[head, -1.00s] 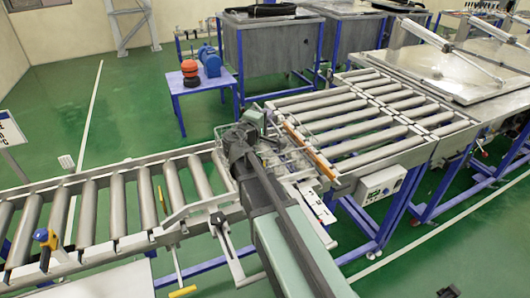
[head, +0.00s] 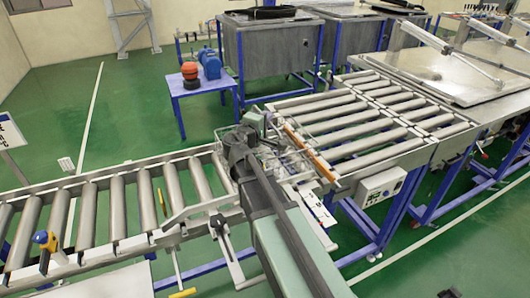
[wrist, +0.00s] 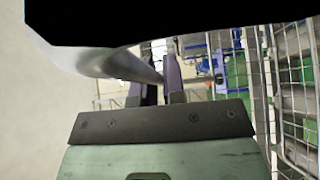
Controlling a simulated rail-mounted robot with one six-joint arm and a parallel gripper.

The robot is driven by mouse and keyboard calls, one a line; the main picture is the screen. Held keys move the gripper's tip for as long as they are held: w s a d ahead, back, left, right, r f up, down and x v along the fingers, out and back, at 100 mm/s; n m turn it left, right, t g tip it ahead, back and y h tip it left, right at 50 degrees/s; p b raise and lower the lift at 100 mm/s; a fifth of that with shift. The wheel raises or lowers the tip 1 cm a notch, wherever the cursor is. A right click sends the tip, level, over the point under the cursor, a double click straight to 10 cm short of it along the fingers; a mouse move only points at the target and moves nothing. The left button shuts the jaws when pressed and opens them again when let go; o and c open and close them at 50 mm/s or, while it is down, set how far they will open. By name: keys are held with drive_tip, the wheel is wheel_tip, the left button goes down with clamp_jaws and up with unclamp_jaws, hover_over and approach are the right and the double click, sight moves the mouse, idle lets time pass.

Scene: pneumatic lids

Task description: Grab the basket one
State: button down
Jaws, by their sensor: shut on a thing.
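A wire mesh basket (head: 292,160) is at the junction of the two roller conveyors, partly hidden by my arm. Its mesh wall (wrist: 292,85) stands close on the right side of the wrist view. My gripper (wrist: 155,88) has two dark fingers beyond a dark plate on a pale green body. The fingers are beside the mesh, and the gripper is shut on the basket. The exact contact is hard to see, because a dark shape covers the top of the wrist view. In the head view my arm hides the fingertips.
A lower roller conveyor (head: 119,205) runs left and a wider one (head: 355,125) runs back right. A control box (head: 382,186) hangs at the wider one's front edge. A blue table (head: 190,88) stands behind. Green floor is open at left.

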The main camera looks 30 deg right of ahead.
wheel_tip(320, 180, up, 20)
drive_tip(key=p, duration=2)
